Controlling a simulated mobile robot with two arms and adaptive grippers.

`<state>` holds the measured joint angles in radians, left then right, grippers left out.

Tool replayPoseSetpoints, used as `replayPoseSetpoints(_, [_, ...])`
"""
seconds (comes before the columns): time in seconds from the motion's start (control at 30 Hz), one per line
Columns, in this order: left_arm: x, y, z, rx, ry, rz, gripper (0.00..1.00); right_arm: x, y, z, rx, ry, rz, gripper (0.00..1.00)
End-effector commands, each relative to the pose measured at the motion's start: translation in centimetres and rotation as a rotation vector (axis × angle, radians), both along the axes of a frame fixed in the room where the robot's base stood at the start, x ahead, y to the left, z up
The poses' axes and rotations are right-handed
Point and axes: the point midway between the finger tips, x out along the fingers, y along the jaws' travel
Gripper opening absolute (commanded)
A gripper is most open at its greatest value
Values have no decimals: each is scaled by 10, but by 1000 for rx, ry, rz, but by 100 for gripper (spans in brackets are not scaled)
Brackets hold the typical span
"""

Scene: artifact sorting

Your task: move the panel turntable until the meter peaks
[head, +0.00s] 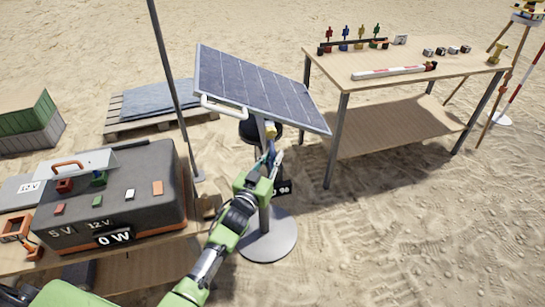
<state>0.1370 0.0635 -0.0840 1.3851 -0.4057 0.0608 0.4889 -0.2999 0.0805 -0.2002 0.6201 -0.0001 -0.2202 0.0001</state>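The solar panel (262,88) is tilted on top of a post that rises from a round grey base (270,236). A white handle (222,106) sticks out at its left edge. The meter (115,238) on the front of the dark power box reads 0 W. My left gripper (270,152) is in front of the post, just below the panel, and away from the white handle. Its fingers overlap the post in the picture; I cannot tell if they touch or grip anything. My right gripper is out of view.
The dark power box (140,170) stands on a wooden table at the left. A thin grey pole (166,70) rises beside it. A wooden table (375,85) with small items stands at the right. A pallet (120,122) lies behind. Sand at the lower right is clear.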

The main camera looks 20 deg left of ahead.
Motion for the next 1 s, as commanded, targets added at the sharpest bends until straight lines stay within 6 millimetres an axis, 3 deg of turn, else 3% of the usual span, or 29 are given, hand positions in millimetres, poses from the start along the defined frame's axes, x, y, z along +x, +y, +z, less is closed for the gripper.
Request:
replayPoseSetpoints(0.03, [0, 0, 0, 0, 0, 0, 17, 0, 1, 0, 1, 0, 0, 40])
replayPoseSetpoints(0.1, [0, 0, 0, 0, 0, 0, 0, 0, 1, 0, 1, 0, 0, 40])
replayPoseSetpoints(0.3, [1, -2, 0, -2, 0, 0, 0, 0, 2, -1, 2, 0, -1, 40])
replayPoseSetpoints(0.5, [17, -28, -3, -5, -2, -1, 0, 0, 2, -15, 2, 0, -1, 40])
replayPoseSetpoints(0.63, [24, -38, -1, -2, -2, -1, 0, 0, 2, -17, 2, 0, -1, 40])
replayPoseSetpoints(0.9, [23, -38, 0, 0, 1, -1, 0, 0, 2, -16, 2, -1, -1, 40])
replayPoseSetpoints(0.93, [23, -38, -1, 0, 1, -1, 17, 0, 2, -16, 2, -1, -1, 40])
replayPoseSetpoints(1.0, [23, -38, 0, 0, 1, -1, 17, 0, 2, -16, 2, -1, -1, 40])
